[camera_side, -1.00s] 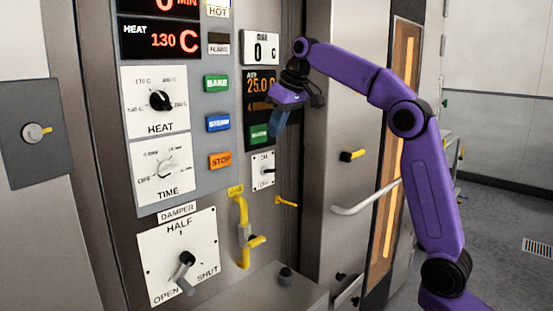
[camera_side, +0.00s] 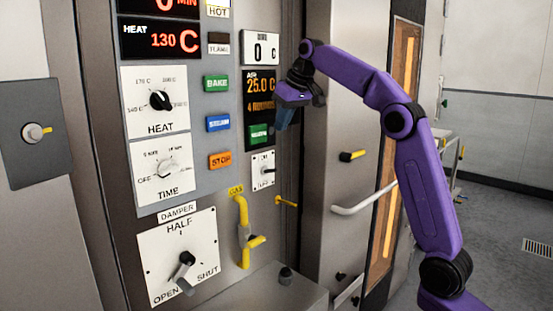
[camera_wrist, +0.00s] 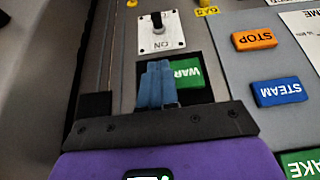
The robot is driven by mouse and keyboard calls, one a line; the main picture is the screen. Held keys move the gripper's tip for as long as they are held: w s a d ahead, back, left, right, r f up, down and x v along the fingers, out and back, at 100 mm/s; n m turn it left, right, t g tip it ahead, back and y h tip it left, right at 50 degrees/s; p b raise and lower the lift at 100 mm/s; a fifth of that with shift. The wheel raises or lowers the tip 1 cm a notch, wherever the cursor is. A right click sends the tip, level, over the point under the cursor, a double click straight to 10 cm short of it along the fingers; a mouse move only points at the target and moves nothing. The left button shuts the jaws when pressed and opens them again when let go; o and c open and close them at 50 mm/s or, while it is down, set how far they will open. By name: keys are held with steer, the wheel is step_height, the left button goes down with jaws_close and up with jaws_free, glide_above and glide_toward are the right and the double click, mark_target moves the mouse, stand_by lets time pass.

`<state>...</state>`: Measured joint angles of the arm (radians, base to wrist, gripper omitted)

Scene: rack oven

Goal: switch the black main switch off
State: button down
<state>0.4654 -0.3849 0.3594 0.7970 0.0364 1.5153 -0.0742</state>
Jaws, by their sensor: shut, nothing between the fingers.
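The black toggle of the switch (camera_side: 268,170) stands out from a white plate on the oven's control panel. The wrist view shows the same black lever (camera_wrist: 157,21) upside down, with the word ON on the plate on the side nearer my fingers. Which way the lever is thrown is hard to tell. My gripper (camera_side: 281,130) is above the switch in the side view. Its blue fingers (camera_wrist: 157,67) are shut and empty in the wrist view, in front of the green WARM button (camera_wrist: 186,76) and apart from the lever.
A yellow gas handle (camera_side: 243,222) and a small yellow lever (camera_side: 286,202) sit below the switch. STOP (camera_side: 220,160), STEAM and BAKE buttons are to its left. A door edge and grey handle (camera_side: 366,201) stand to the right.

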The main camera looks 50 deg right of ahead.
glide_above(275, 171)
steer(key=f, duration=0.8)
steer(key=shift+w+d, duration=0.1)
steer(key=shift+w, duration=0.1)
steer(key=shift+s+f, duration=0.25)
steer(key=shift+f, duration=0.45)
steer(key=shift+s+f, duration=0.2)
steer(key=shift+f, duration=0.45)
steer(key=shift+s+f+t, duration=0.5)
steer(key=shift+f+t, duration=0.05)
steer(key=shift+t, duration=0.65)
steer(key=shift+s+f+t, duration=0.3)
steer(key=shift+f+t, duration=0.25)
steer(key=shift+f, duration=0.1)
steer(key=shift+s+f+t, duration=0.3)
steer(key=shift+f+t, duration=0.25)
steer(key=shift+f, duration=0.05)
steer(key=shift+r, duration=0.15)
steer(key=shift+r, duration=0.65)
